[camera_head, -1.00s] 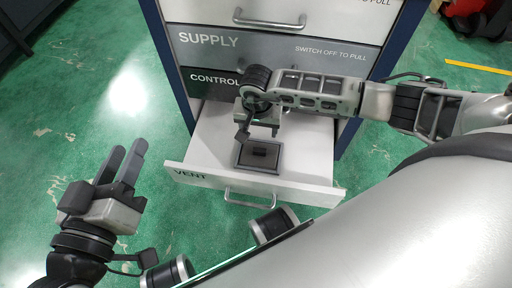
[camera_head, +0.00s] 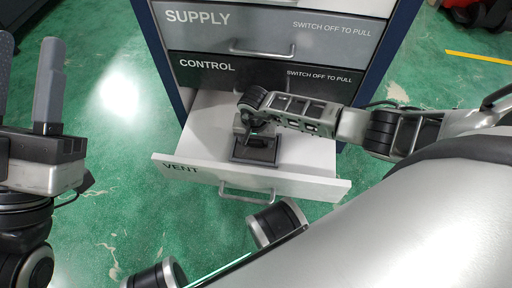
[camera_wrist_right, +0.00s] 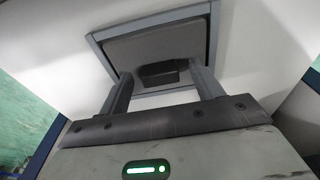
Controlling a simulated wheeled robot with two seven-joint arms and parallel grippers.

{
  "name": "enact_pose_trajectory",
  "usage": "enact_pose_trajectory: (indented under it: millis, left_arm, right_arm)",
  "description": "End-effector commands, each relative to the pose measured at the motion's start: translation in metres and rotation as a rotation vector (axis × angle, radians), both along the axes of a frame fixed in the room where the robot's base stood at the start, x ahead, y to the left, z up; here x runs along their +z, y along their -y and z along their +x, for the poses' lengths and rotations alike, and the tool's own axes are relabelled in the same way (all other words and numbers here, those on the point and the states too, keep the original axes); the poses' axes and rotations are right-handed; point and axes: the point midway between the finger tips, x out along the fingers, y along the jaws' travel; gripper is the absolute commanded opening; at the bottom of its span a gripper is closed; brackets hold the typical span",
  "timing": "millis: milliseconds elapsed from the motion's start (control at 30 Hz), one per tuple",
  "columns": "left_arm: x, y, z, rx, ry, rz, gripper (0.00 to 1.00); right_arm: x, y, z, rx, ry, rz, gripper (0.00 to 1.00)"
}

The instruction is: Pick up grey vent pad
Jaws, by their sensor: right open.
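The grey vent pad (camera_head: 254,158) lies in the open drawer marked VENT (camera_head: 312,186). It is a square grey plate in a darker frame with a small black grip block, and it fills the top of the right wrist view (camera_wrist_right: 145,45). My right gripper (camera_head: 257,143) is over the pad and hides part of it in the head view. In the right wrist view its open fingers (camera_wrist_right: 160,74) stand either side of the black block (camera_wrist_right: 160,74), not closed on it. My left gripper (camera_head: 28,45) is open and empty at the left edge, away from the drawer.
Above the open drawer are the shut CONTROL drawer (camera_head: 265,74) and SUPPLY drawer (camera_head: 270,36) of the cabinet. The drawer's front handle (camera_head: 247,190) faces me. White drawer floor around the pad is bare. Green floor (camera_head: 115,120) is clear to the left.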

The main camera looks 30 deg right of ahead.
Motion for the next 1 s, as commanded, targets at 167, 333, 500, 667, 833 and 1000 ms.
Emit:
enact_pose_trajectory:
  millis: [167, 333, 500, 667, 833, 1000]
  left_arm:
    - [0.005, 0.001, -0.003, 0.002, 0.050, 0.010, 0.36]
    - [0.005, 0.001, -0.003, 0.002, 0.047, 0.010, 0.36]
    - [0.005, 0.001, -0.003, 0.002, 0.046, 0.010, 0.36]
    - [0.004, 0.001, -0.003, 0.002, 0.045, 0.010, 0.36]
    - [0.006, 0.001, -0.002, -0.003, 0.034, 0.007, 0.36]
    - [-0.010, -0.002, 0.007, -0.004, -0.150, -0.036, 0.36]
  right_arm:
    - [-0.004, 0.001, 0.001, -0.001, 0.001, 0.000, 0.65]
    - [-0.004, 0.000, 0.001, -0.001, 0.001, 0.000, 0.52]
    - [-0.004, 0.000, 0.001, -0.001, 0.001, 0.000, 0.17]
    - [-0.003, 0.001, 0.001, -0.001, 0.001, 0.000, 0.17]
    - [0.002, 0.001, 0.001, -0.001, 0.003, 0.000, 0.17]
    - [0.023, 0.001, 0.002, -0.001, 0.004, -0.001, 0.17]
